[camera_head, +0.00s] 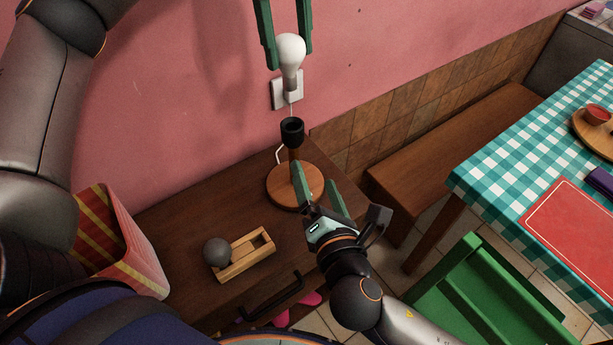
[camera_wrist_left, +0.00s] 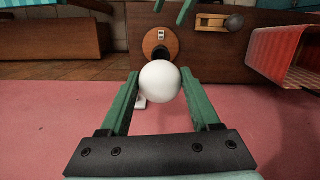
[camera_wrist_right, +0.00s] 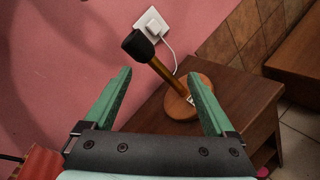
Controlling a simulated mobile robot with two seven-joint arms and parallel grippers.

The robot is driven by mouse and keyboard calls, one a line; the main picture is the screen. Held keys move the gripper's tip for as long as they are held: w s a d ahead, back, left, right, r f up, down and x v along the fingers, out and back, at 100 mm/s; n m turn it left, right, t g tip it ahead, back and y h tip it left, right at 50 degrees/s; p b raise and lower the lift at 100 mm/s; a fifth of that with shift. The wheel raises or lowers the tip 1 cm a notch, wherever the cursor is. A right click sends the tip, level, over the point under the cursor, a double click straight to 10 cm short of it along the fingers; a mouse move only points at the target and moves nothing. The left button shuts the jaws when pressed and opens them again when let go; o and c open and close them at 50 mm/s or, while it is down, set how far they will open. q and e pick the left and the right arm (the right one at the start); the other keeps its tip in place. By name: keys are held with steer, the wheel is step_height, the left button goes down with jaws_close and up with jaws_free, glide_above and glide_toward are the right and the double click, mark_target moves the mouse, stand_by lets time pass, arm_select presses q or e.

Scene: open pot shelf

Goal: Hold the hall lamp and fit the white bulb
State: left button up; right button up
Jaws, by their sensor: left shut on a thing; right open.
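The hall lamp stands upright on the brown cabinet, with a round wooden base (camera_head: 283,190) and an empty black socket (camera_head: 292,132). My left gripper (camera_head: 290,38) is shut on the white bulb (camera_head: 291,60), which hangs narrow end down above the socket, apart from it. In the left wrist view the bulb (camera_wrist_left: 160,82) sits between the fingers and partly hides the lamp. My right gripper (camera_head: 317,190) is open, at the lamp's near right side. In the right wrist view the lamp stem (camera_wrist_right: 168,77) shows between the spread fingers, not gripped.
A grey bulb (camera_head: 217,251) lies at a small wooden holder (camera_head: 252,262) on the cabinet (camera_head: 190,225). A striped box (camera_head: 130,255) stands at the left. A wall socket (camera_head: 280,95) with a white cord is behind the lamp. A bench, checkered table and green chair (camera_head: 480,300) are at right.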

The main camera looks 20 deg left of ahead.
mark_target(290, 75)
steer(key=w+a+r+n, duration=0.1)
steer(key=w+a+n, duration=0.1)
steer(key=n, duration=0.1)
steer(key=w+a+r+n+t, duration=0.1)
steer(key=w+a+n, duration=0.2)
steer(key=w+a+r+n+y, duration=0.1)
steer(key=w+a+n, duration=0.1)
steer(key=a, duration=0.1)
steer(key=shift+w+a+n+t, duration=0.1)
steer(key=shift+w+n+t, duration=0.2)
steer(key=shift+n, duration=0.1)
steer(key=shift+c, duration=0.4)
jaws_close()
stand_by(0.6)
steer(key=shift+f, duration=0.1)
stand_by(0.5)
arm_select(q)
steer(key=shift+f, duration=3.2)
